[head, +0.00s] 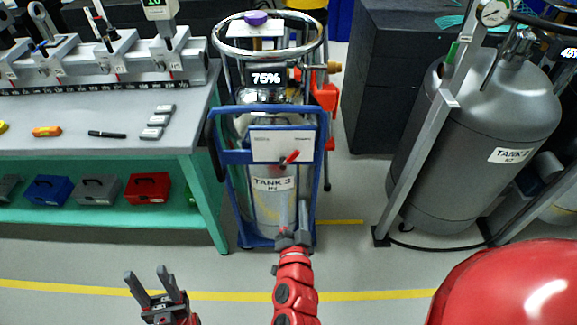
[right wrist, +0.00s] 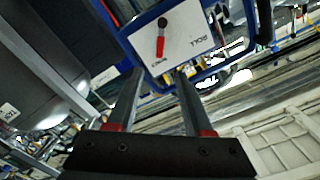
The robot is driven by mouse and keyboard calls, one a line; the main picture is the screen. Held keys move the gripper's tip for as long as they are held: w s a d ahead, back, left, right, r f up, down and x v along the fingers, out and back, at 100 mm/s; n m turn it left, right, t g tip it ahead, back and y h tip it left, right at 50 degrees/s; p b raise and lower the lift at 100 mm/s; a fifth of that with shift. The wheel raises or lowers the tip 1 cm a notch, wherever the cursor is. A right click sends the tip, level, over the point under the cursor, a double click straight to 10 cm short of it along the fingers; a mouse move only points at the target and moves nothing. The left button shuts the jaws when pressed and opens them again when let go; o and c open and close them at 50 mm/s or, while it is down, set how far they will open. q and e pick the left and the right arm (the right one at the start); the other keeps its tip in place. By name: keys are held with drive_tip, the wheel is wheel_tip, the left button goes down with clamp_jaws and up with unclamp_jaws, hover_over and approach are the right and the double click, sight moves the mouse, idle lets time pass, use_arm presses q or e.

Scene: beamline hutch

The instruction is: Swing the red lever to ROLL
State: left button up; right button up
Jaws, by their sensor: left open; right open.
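The red lever (head: 290,158) sits on a white plate (head: 266,142) on the front of the blue-framed cart holding TANK 3. In the right wrist view the red lever (right wrist: 160,46) hangs from a dark pivot. Its free end is by a small label too blurred to read, away from the word ROLL (right wrist: 198,41) on the plate. My right gripper (head: 292,212) is open and empty, in front of the cart and below the plate; its fingers (right wrist: 158,76) point towards the lever without touching it. My left gripper (head: 154,282) is open and empty at the lower left.
A bench (head: 190,142) with instruments stands on the left, with coloured boxes on its lower shelf. A grey tank labelled TANK 2 (head: 470,140) stands on the right behind a metal frame. A red rounded object (head: 510,290) fills the lower right corner. Floor before the cart is clear.

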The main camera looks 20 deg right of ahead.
sight(293, 158)
drive_tip(key=b+x, duration=0.2)
drive_tip(key=x, duration=1.4)
drive_tip(key=shift+w+d, duration=0.15)
drive_tip(key=shift+w, duration=0.1)
clamp_jaws()
idle(0.7)
